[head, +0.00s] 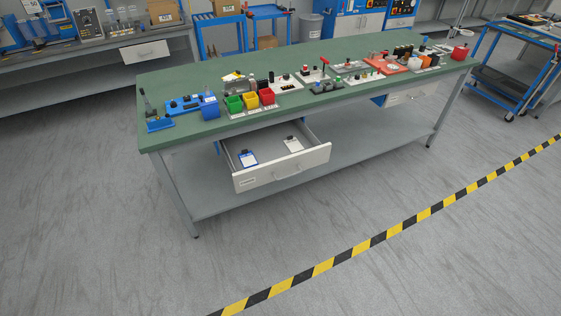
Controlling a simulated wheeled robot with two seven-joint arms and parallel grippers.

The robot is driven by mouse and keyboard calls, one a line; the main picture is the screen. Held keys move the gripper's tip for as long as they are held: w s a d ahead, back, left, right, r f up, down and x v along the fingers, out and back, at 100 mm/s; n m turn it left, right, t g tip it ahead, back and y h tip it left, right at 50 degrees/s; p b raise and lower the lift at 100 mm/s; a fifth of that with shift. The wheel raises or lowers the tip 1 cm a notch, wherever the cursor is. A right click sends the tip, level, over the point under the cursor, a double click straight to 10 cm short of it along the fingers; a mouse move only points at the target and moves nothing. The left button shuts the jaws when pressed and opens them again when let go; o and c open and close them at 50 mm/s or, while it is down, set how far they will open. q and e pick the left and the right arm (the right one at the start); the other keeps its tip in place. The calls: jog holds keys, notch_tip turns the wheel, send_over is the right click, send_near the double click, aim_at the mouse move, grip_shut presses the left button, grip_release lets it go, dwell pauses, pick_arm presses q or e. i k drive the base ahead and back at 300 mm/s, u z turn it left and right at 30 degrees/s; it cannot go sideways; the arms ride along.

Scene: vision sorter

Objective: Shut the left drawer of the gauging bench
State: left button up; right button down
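The gauging bench (180,140) has a green top and grey legs, and stands across the middle of the head view. Its left drawer (285,169) has a white front and is pulled out below the top, toward me. Inside the drawer lie a blue-and-white item (247,158) and a pale item with a dark part (293,145). A second drawer (405,93) under the right end of the bench appears shut. Neither of my grippers shows in this view.
Green, yellow and red bins (251,100) and several gauges stand on the bench top. A lower shelf (350,150) runs under the drawers. A yellow-and-black floor stripe (395,229) crosses in front. A blue cart (510,75) stands at right. The grey floor before the bench is clear.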

aim_at(269, 142)
jog(key=u, duration=0.2)
jog(key=i, duration=1.15)
jog(key=z, duration=0.15)
